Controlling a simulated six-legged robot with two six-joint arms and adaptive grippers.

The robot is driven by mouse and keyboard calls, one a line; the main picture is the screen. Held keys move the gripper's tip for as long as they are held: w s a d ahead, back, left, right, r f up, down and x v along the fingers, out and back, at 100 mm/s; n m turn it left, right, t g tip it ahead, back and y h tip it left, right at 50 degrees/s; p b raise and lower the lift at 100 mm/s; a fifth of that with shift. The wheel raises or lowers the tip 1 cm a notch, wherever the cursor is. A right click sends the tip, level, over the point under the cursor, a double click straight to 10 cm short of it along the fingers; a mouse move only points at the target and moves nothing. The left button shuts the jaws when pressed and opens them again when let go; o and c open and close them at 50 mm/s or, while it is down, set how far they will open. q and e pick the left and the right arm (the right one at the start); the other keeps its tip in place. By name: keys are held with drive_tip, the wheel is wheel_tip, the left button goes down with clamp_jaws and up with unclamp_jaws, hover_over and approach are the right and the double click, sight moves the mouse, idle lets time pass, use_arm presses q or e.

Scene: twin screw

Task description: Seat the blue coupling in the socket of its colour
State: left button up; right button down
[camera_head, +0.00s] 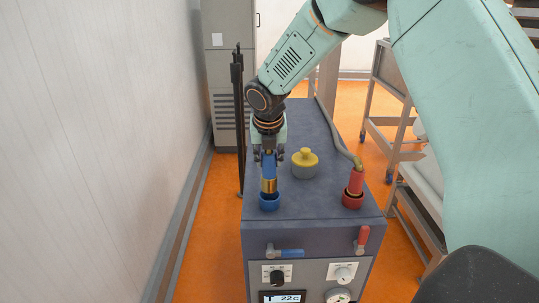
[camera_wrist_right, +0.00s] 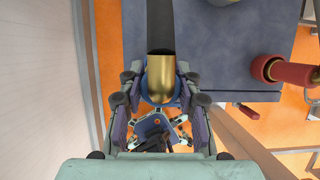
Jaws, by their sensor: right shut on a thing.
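The blue coupling (camera_head: 269,166) has a blue body and a brass lower end; its brass part (camera_wrist_right: 161,78) fills the middle of the right wrist view. My right gripper (camera_head: 268,156) is shut on the blue body and holds the coupling roughly upright, brass end down. The blue socket (camera_head: 269,202) is a ring on the top of the dark blue cabinet (camera_head: 320,204), near its front left. In the head view the brass end overlaps the socket's rim; I cannot tell whether it is inside or just above. My left gripper is not in view.
A red coupling (camera_head: 355,181) with a hose stands in the red socket (camera_head: 352,200) at the right. A yellow knobbed piece (camera_head: 304,163) sits between, farther back. A dark pole (camera_head: 238,115) stands at the cabinet's left. Blue (camera_head: 286,253) and red (camera_head: 362,239) levers are on the front.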

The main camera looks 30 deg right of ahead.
drive_tip(key=shift+w+d+f, duration=0.15)
drive_tip(key=shift+w+f, duration=0.05)
drive_tip(key=shift+w, duration=0.05)
drive_tip(key=shift+s+r, duration=0.15)
drive_tip(key=shift+s, duration=0.1)
drive_tip(key=shift+w+f, duration=0.25)
drive_tip(key=shift+f, duration=0.25)
drive_tip(key=shift+s+f, duration=0.1)
drive_tip(key=shift+f, duration=0.2)
drive_tip(key=shift+f, duration=0.2)
drive_tip(key=shift+d+f+b, duration=0.1)
drive_tip(key=shift+f+b, duration=0.25)
drive_tip(key=shift+f, duration=0.2)
drive_tip(key=shift+r, duration=0.1)
